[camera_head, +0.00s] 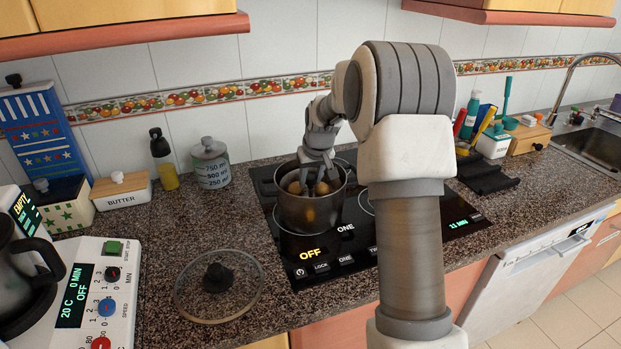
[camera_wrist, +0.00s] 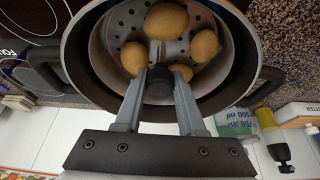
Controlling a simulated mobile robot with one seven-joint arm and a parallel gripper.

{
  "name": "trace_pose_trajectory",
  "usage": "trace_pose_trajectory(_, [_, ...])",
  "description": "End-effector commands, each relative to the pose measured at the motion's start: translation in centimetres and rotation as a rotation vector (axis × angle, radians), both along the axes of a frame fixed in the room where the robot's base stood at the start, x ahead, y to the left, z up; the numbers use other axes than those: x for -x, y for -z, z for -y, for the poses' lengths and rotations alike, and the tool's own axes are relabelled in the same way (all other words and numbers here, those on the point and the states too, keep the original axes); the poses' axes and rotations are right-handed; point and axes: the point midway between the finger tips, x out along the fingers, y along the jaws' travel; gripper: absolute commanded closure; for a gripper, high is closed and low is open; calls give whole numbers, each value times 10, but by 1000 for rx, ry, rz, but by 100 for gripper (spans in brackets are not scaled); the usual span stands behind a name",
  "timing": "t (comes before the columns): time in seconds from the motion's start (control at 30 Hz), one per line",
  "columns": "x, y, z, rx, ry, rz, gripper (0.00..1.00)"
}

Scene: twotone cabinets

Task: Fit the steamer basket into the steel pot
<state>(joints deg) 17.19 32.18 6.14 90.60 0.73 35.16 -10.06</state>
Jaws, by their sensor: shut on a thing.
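The steel pot (camera_head: 292,212) stands upright on the black hob; its dark inner wall and rim surround the basket in the wrist view (camera_wrist: 76,62). The perforated steamer basket (camera_wrist: 126,20) is within the pot's mouth, holding several round yellow-brown potatoes (camera_wrist: 166,21). My gripper (camera_head: 318,184) reaches down into the pot from above. In the wrist view my gripper (camera_wrist: 160,82) is shut on the basket's dark central knob. The basket's underside is hidden, so I cannot tell whether it rests on the pot.
A glass lid (camera_head: 219,287) with a black knob lies on the counter at front left. A white appliance (camera_head: 85,290) stands at far left. A marked jar (camera_head: 210,165), a bottle (camera_head: 162,160) and a butter box (camera_head: 121,190) stand at the back. A sink is at right.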

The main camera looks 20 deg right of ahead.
Motion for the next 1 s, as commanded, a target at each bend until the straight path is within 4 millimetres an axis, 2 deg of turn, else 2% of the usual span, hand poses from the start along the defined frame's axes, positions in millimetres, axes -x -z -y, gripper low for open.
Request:
trace_pose_trajectory(0.37, [-1,8,0,1,0,4,100])
trace_pose_trajectory(0.4, [-1,6,0,1,0,4,54])
trace_pose_trajectory(0.57, [-1,7,0,0,0,3,26])
trace_pose_trajectory(0.87, [1,9,0,0,0,-2,26])
trace_pose_trajectory(1.0, [4,-3,0,1,0,2,26])
